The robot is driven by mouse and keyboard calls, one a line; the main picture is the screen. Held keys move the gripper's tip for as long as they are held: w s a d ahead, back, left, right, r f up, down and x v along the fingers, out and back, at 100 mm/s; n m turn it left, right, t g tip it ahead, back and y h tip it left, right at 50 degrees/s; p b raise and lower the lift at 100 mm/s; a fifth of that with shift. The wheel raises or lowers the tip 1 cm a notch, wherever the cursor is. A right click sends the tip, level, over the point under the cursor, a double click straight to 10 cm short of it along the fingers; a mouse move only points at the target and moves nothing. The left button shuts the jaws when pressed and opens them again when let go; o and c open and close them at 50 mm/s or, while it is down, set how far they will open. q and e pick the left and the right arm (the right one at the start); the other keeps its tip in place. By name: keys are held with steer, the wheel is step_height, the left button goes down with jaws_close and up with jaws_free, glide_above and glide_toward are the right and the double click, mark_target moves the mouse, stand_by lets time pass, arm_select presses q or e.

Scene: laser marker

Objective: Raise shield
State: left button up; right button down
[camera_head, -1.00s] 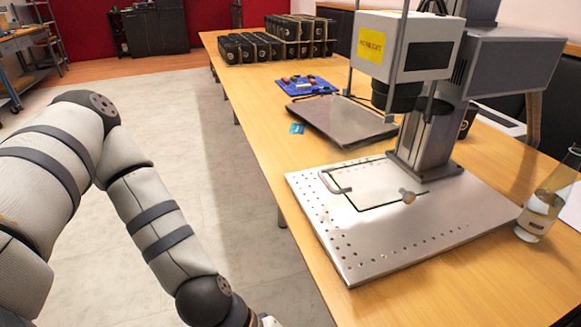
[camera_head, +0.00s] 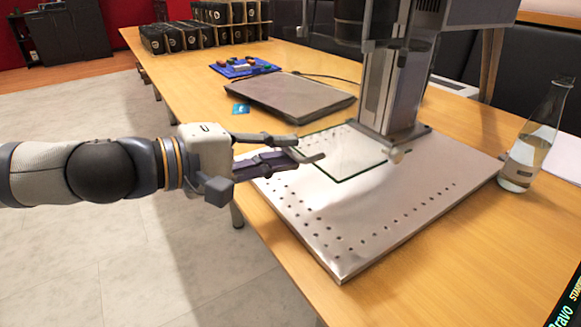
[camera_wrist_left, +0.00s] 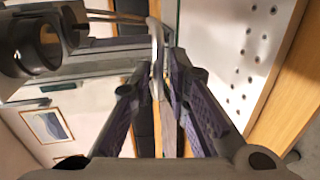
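The shield (camera_head: 350,152) of the laser marker is a clear pane with a dark edge. In the head view it appears low over the perforated metal base plate (camera_head: 400,215). Its grey bar handle (camera_head: 314,158) is at the pane's left side, partly hidden by my fingers. My left gripper (camera_head: 300,150) comes in from the left at the handle, fingers apart. In the left wrist view the curved handle (camera_wrist_left: 157,50) shows between the open fingers (camera_wrist_left: 160,88); I cannot tell whether they touch it. My right gripper is not in view.
The marker's column (camera_head: 392,90) stands behind the shield. A glass bottle (camera_head: 530,150) stands at the plate's right. A closed laptop (camera_head: 297,97), a blue tray (camera_head: 240,68) and black boxes (camera_head: 215,25) are farther back on the table. A screen corner shows at lower right.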

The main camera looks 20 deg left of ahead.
arm_select(q)
steer(key=shift+x, duration=0.9)
steer(key=shift+r, duration=0.15)
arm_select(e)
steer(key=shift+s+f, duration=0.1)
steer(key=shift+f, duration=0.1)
arm_select(q)
jaws_close()
